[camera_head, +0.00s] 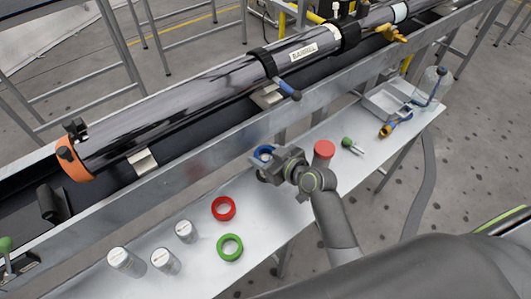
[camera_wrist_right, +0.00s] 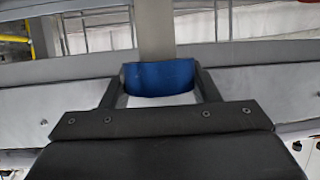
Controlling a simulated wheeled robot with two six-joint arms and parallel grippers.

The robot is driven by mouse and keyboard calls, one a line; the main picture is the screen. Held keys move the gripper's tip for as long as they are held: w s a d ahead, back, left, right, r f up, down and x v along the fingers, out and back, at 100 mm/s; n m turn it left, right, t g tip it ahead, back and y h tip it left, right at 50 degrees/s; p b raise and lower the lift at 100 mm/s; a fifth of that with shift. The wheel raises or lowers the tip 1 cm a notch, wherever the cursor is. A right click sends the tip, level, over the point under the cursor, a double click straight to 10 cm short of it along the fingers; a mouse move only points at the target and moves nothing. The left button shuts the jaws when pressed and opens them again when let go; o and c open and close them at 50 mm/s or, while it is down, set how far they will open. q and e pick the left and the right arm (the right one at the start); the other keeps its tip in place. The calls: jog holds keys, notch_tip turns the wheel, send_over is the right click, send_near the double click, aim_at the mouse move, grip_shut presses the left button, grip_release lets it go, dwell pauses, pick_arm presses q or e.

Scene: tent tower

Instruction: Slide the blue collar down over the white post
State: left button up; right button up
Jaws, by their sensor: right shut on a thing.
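The blue collar (camera_head: 263,152) is a short ring. My right gripper (camera_head: 262,166) is shut on it above the middle of the bench, well to the right of the posts. In the right wrist view the blue collar (camera_wrist_right: 160,75) sits between the two fingers. Three pale, silvery upright cylinders (camera_head: 125,262), (camera_head: 166,262), (camera_head: 186,231) stand at the bench's left end; I cannot tell which is the white post. The collar is apart from all three. My left gripper is not in view.
A red ring (camera_head: 223,208) and a green ring (camera_head: 230,247) lie on the bench between the cylinders and my right arm. A red-topped object (camera_head: 324,149) stands just right of the gripper. A long dark barrel (camera_head: 190,108) and its trough run behind the bench.

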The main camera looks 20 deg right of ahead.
jog(key=shift+f, duration=0.45)
jog(key=shift+f+b, duration=0.1)
jog(key=shift+b, duration=0.2)
jog(key=shift+f+b, duration=1.8)
jog(key=shift+f, duration=0.35)
jog(key=o, duration=1.1)
jog(key=v, duration=1.7)
jog(key=shift+s+d+r, duration=0.1)
jog(key=shift+s+d, duration=0.05)
jog(key=shift+s, duration=0.05)
